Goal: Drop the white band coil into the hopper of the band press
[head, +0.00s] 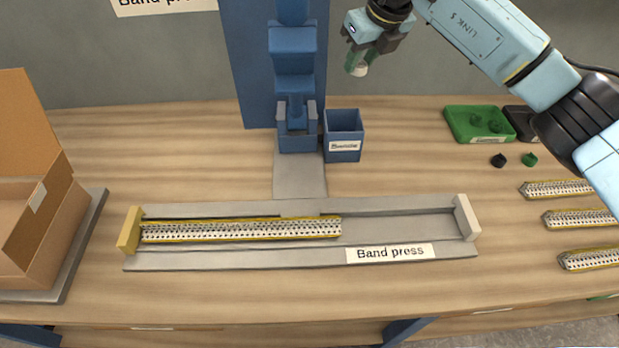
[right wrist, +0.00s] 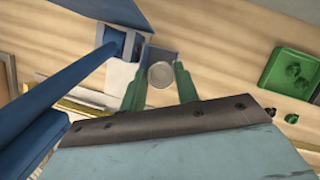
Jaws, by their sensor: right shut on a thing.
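The white band coil (right wrist: 161,74) is a small pale disc held between the green fingertips of my right gripper (right wrist: 157,83). In the head view the coil (head: 359,70) shows below the right gripper (head: 360,60), up in the air near the blue press column. The band press (head: 292,75) is a blue column at the back. The hopper (head: 344,137) is an open blue box with a white label beside the column's foot. The coil is above it in the picture, apart from it. In the wrist view the hopper (right wrist: 160,57) is partly hidden behind the coil. My left gripper is not in view.
A grey track (head: 410,228) labelled "Band press" holds a yellow-edged perforated strip (head: 240,230). A green tray (head: 478,124) with dark coils stands at the back right, with two loose coils in front. Several strips lie at right. A cardboard box (head: 50,225) stands at left.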

